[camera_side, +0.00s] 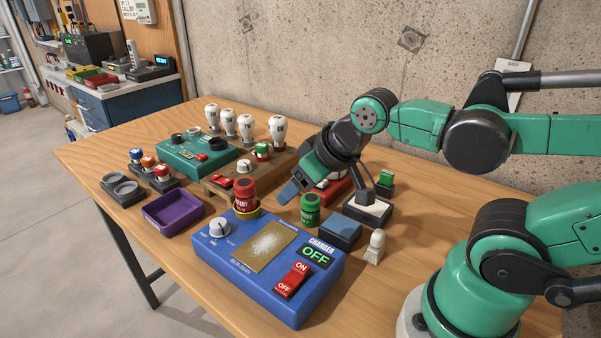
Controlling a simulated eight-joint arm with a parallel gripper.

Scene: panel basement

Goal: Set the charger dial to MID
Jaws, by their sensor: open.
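The charger (262,262) is a blue box at the front of the wooden table. Its dial (219,227) is a pale round knob at the box's left end; the dial's lettering is too small to read. A red ON/OFF rocker switch (292,280) sits at the right end, below a display (317,254) that reads OFF in green. My gripper (291,192) is above the table behind the charger, to the right of the dial and apart from it. It points down and left, open, and I see nothing between its fingers.
A red jar (244,191) and a green jar (310,210) stand just behind the charger, close to my gripper. A purple tray (174,213) lies to the left. A teal box (197,152) and several white-topped bulbs stand farther back.

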